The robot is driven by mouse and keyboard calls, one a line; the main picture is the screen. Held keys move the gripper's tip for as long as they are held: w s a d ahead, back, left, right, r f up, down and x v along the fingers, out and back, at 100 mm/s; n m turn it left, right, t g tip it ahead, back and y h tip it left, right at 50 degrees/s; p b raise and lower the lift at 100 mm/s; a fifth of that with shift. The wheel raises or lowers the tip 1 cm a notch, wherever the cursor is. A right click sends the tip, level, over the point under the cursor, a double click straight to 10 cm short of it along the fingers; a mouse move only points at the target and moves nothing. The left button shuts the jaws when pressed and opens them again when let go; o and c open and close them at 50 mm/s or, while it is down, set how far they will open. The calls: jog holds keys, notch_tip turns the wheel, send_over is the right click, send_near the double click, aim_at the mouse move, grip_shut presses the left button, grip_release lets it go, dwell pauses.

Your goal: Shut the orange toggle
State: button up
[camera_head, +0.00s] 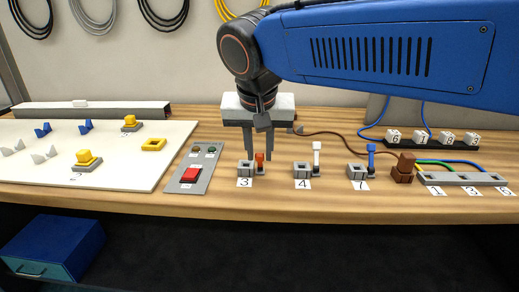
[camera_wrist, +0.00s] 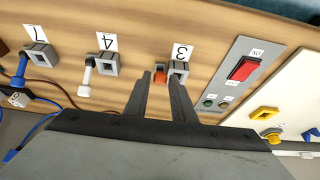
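The orange toggle (camera_head: 260,157) stands upright beside a grey square housing (camera_head: 246,169) on the wooden bench, behind the label 3. My gripper (camera_head: 257,156) points down over it with its two fingers apart. In the wrist view the orange toggle (camera_wrist: 159,77) shows between the fingertips of my gripper (camera_wrist: 161,75), and the grey housing (camera_wrist: 180,69) lies by the right finger. I cannot tell whether a finger touches the toggle or the housing.
A white toggle (camera_head: 317,155) at label 4 and a blue toggle (camera_head: 371,156) at label 7 stand to the right. A panel with a red switch (camera_head: 190,175) lies to the left, then a white board (camera_head: 125,170) with yellow blocks.

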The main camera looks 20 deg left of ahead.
grip_shut()
jog(key=shift+w, duration=0.15)
jog(key=w+g, duration=0.2)
jog(key=w+r+g+h, duration=0.1)
jog(key=g, duration=0.1)
jog(key=shift+a, duration=0.4)
jog(key=g, duration=0.1)
jog(key=w+g, duration=0.2)
jog(key=shift+w+a+f+h, duration=0.1)
jog(key=shift+a+f+h, duration=0.05)
jog(key=shift+a+h, duration=0.15)
jog(key=shift+w+a+f+g+h, duration=0.15)
jog(key=shift+w+g, duration=0.2)
jog(key=shift+g, duration=0.25)
jog(key=shift+w+d+f+g+h, duration=0.15)
jog(key=shift+w+g, duration=0.2)
jog(key=shift+g, duration=0.25)
jog(key=shift+a+r, duration=0.1)
jog(key=shift+a, duration=0.05)
